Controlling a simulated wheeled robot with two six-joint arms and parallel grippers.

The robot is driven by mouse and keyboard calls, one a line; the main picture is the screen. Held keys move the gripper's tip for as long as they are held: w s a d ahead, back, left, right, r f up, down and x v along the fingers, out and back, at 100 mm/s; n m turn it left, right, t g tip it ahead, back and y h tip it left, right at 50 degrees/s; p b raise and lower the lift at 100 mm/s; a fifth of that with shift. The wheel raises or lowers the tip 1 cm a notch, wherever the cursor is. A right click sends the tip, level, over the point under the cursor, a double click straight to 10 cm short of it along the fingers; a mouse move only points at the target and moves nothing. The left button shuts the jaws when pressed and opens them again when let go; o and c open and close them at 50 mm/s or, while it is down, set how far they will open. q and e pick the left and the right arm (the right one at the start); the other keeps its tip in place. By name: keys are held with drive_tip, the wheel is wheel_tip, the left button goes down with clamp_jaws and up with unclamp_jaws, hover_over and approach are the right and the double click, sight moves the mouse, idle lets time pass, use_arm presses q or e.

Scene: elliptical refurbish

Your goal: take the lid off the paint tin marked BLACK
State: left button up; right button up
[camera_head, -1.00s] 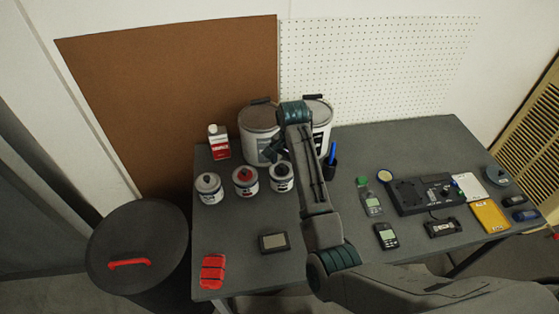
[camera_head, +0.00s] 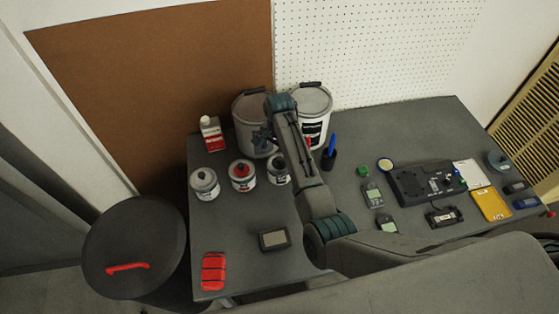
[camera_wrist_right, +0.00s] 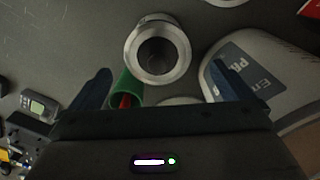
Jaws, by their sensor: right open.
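Three small paint tins stand in a row on the table: one with a grey top (camera_head: 205,184), one with a red top (camera_head: 242,176) and one with a dark knob on its lid (camera_head: 279,172). Their label words are too small to read. My right gripper (camera_head: 263,139) is just behind the dark-knobbed tin. In the right wrist view a round tin top with a dark centre (camera_wrist_right: 158,50) lies ahead of and between the spread fingertips of my open, empty right gripper (camera_wrist_right: 162,84). No contact shows. My left gripper is out of view.
Two large buckets (camera_head: 247,108) (camera_head: 312,103) stand behind the tins, close to my gripper. A pen cup (camera_head: 328,160) is to the right. A red-labelled container (camera_head: 212,138) stands at left. A dark small box (camera_head: 274,240) and red case (camera_head: 213,271) lie in front. Electronics fill the right side.

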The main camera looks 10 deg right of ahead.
sight(280, 161)
wheel_tip(280, 161, down, 2)
drive_tip(key=shift+s+f+p, duration=0.15)
drive_tip(key=shift+f+p, duration=0.05)
drive_tip(key=shift+p, duration=0.1)
drive_tip(key=shift+d+f, duration=0.1)
drive_tip(key=shift+f, duration=0.45)
drive_tip(key=c, duration=0.9)
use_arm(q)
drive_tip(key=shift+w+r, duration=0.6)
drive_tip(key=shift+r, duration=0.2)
use_arm(e)
drive_tip(key=shift+c, duration=0.2)
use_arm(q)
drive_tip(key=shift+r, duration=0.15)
